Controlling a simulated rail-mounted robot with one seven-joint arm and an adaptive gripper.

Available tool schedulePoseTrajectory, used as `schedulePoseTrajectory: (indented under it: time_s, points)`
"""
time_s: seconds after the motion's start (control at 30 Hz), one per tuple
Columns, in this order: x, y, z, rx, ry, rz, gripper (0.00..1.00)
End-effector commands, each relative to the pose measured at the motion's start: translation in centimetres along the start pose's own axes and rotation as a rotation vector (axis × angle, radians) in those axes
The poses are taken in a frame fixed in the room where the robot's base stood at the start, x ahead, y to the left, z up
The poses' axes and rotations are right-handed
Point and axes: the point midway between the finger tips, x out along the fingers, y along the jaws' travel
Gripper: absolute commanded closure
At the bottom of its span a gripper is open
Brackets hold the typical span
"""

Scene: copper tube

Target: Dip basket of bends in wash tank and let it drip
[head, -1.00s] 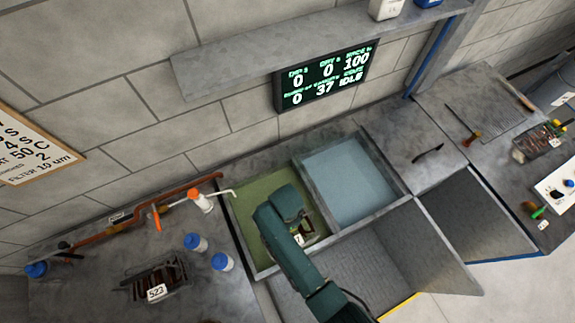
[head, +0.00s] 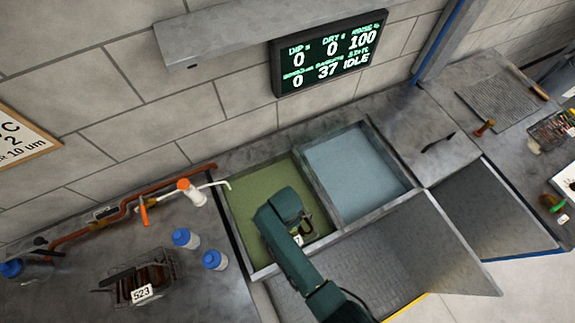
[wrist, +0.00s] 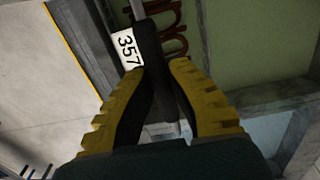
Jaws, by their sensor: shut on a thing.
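My gripper (wrist: 160,70) is shut on the dark handle (wrist: 150,48) of a basket, with a white tag (wrist: 127,48) reading 357. Copper-coloured bends (wrist: 172,28) show beyond the handle in the wrist view, over green. In the head view my arm hides most of the basket and gripper. They are over the green-filled tank (head: 248,190); whether the basket touches the liquid I cannot tell. A pale blue-filled tank (head: 350,175) adjoins it on the right. I cannot tell which tank is the wash tank.
Another basket of bends (head: 155,275), tagged 523, stands on the left bench near blue-capped bottles (head: 186,238). A copper pipe (head: 120,212) runs behind it. A wall display (head: 328,55) reads IDLE. A ribbed grey surface (head: 345,262) lies in front of the tanks.

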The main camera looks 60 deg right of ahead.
Motion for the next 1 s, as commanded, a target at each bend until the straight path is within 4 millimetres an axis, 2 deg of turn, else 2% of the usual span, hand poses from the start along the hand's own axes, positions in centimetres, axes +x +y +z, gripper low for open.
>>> schedulePoseTrajectory:
  time_s: [0.1, 0.53, 0.7, 1.0]
  points:
    - [1.7, -0.2, 0.0, 0.000, 0.000, -0.004, 1.00]
    - [6.3, -0.4, 0.0, 0.000, 0.000, -0.006, 1.00]
    - [7.1, -0.4, 0.0, 0.000, 0.000, -0.006, 1.00]
    - [7.2, -0.4, 0.0, 0.000, 0.000, -0.006, 1.00]
